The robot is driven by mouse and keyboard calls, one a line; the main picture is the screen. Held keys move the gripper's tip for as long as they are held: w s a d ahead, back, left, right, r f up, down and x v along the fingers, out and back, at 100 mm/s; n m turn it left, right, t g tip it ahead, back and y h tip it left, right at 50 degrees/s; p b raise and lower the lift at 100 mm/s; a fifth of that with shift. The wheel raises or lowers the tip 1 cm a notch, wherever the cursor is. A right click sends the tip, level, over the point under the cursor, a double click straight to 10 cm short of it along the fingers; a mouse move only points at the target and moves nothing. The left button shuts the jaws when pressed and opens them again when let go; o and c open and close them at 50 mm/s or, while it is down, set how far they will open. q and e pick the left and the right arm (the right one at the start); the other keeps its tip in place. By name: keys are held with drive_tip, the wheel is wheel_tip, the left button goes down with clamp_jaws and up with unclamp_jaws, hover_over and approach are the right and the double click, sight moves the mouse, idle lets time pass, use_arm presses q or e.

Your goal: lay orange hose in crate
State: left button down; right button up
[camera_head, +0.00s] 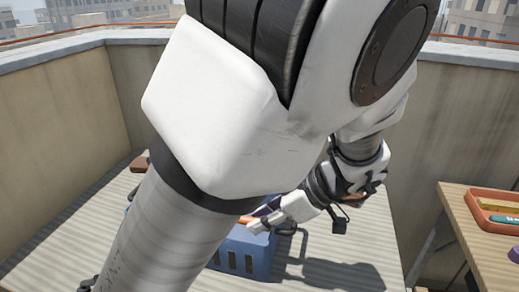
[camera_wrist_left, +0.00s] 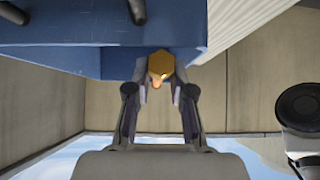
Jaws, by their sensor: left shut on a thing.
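My left gripper (camera_head: 266,217) is at the crate's upper edge. It is shut on the orange hose (camera_head: 269,208), of which only a short piece shows. In the left wrist view a gold six-sided end with some orange below it (camera_wrist_left: 160,64) sits between the fingertips, close to the blue wall. The rest of the hose is hidden. My right gripper is not in view.
A wooden table (camera_head: 475,228) stands at the right with an orange tray (camera_head: 489,202) and a purple thing (camera_head: 514,254) on it. Parapet walls enclose the roof. A brown object (camera_head: 140,164) lies at the left behind my arm. Dark rods (camera_wrist_left: 137,10) show by the crate in the wrist view.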

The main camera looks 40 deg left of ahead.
use_arm(q)
drive_tip(key=w+a+f+b, duration=0.1)
drive_tip(key=w+a, duration=0.2)
drive_tip(key=w+a+f+b, duration=0.1)
drive_tip(key=w+a+f, duration=0.1)
drive_tip(key=w+a, duration=0.2)
drive_tip(key=w+a+f+b, duration=0.1)
drive_tip(key=w+a+f, duration=0.1)
drive_tip(key=w+a, duration=0.2)
drive_tip(key=shift+w+f, duration=0.1)
drive_tip(key=shift+d, duration=0.1)
drive_tip(key=shift+f, duration=0.5)
drive_tip(key=c, duration=1)
unclamp_jaws()
